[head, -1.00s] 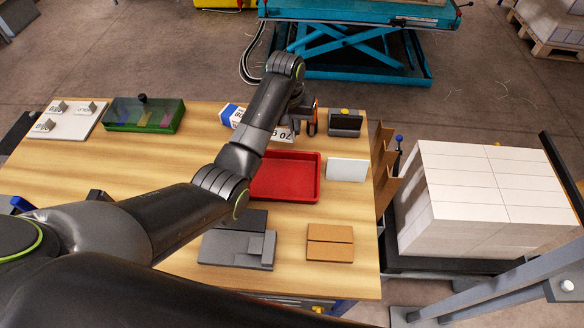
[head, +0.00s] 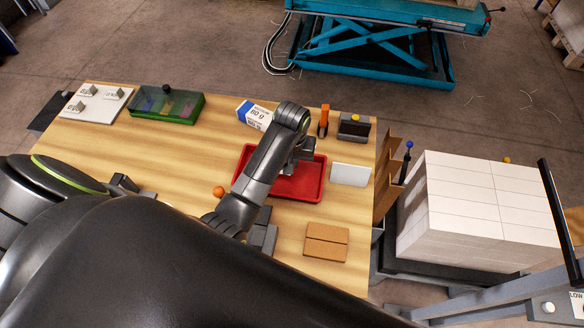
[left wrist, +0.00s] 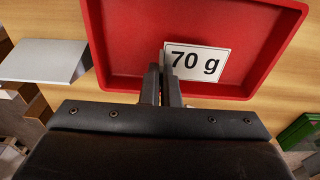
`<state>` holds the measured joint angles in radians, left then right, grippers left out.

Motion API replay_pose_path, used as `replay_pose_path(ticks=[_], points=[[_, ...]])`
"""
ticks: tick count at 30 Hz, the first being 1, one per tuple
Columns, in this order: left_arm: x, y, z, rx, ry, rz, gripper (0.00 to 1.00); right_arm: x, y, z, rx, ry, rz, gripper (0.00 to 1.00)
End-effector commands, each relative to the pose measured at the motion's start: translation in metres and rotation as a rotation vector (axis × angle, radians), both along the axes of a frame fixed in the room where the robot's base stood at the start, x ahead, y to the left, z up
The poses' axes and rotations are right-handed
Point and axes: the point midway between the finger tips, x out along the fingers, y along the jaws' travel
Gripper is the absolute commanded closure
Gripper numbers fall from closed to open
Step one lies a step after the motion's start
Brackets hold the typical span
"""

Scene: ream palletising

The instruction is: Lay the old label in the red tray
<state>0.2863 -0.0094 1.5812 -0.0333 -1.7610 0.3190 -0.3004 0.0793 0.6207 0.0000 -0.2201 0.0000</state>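The old label, a white card reading "70 g" (left wrist: 198,62), is over the floor of the red tray (left wrist: 125,81) in the left wrist view, close to the near wall. My left gripper (left wrist: 161,78) has its fingers nearly together at the label's left edge, and looks shut on it. The contact between the fingers is hidden. In the head view the red tray (head: 311,184) sits mid-table, and my left gripper (head: 299,160) reaches over it from the left. The label is hidden there. My right gripper is not in view.
A white and blue ream (head: 254,114) marked "80 g" lies behind the tray. A grey device (head: 354,127) and an orange upright object (head: 323,121) stand beyond it.

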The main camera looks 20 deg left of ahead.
Motion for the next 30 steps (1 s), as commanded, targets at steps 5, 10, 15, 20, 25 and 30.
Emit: replay_pose_path(ticks=[5,10,15,20,25,30], points=[[0.0,0.0,-0.014,-0.001,0.002,0.0,1.0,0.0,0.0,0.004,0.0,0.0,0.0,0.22],[0.0,0.0,-0.037,0.0,0.004,-0.001,1.0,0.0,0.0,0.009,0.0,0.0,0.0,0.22],[0.0,0.0,-0.05,0.0,0.0,-0.001,1.0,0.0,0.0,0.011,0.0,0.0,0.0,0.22],[0.0,0.0,-0.051,-0.001,-0.001,-0.001,1.0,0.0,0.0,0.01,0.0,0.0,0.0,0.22],[0.0,0.0,-0.053,-0.001,0.0,-0.001,1.0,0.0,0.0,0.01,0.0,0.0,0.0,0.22],[0.0,0.0,-0.053,-0.001,0.0,-0.001,0.81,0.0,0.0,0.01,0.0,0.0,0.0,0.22]])
